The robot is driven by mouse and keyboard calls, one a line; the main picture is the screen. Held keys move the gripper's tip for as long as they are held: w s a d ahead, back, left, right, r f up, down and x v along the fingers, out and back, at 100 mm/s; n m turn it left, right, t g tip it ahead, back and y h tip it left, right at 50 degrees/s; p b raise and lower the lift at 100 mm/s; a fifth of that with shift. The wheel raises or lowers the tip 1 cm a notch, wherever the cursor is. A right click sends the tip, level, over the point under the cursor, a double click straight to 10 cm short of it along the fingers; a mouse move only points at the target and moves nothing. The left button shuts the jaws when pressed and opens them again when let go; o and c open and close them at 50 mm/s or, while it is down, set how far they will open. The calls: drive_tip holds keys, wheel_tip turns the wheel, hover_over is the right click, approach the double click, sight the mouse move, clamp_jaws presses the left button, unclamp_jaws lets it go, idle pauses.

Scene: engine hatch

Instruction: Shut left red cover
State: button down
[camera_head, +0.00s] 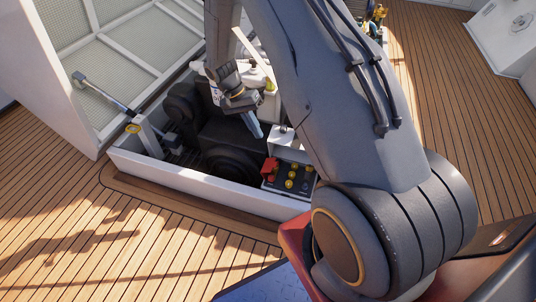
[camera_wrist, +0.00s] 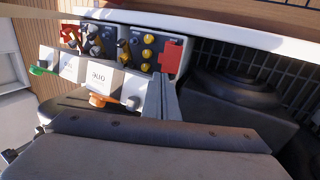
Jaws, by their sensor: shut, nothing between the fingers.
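A red cover (camera_head: 270,166) stands up at the left edge of a dark switch panel (camera_head: 290,182) in the head view. I take it to be the red cover (camera_wrist: 171,56) at the panel's right end in the wrist view, where its flap looks raised. Another red part (camera_wrist: 68,33) shows at the far left of the wrist view. My gripper (camera_head: 257,131) is shut and empty. It points down inside the hatch, above and behind the panel, apart from the red cover. The fingers (camera_wrist: 162,92) show just below the cover in the wrist view.
Yellow knobs (camera_wrist: 148,53) sit beside the cover on the panel. White boxes with labels (camera_wrist: 98,76) and an orange knob (camera_wrist: 97,100) stand close to my fingers. The white hatch rim (camera_head: 200,184) surrounds a dark engine (camera_head: 225,140). The raised hatch lid (camera_head: 60,60) stands at left.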

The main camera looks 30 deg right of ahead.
sight(275, 164)
drive_tip(key=b+x, duration=0.3)
drive_tip(key=x, duration=1.1)
drive_tip(key=shift+d+f, duration=0.2)
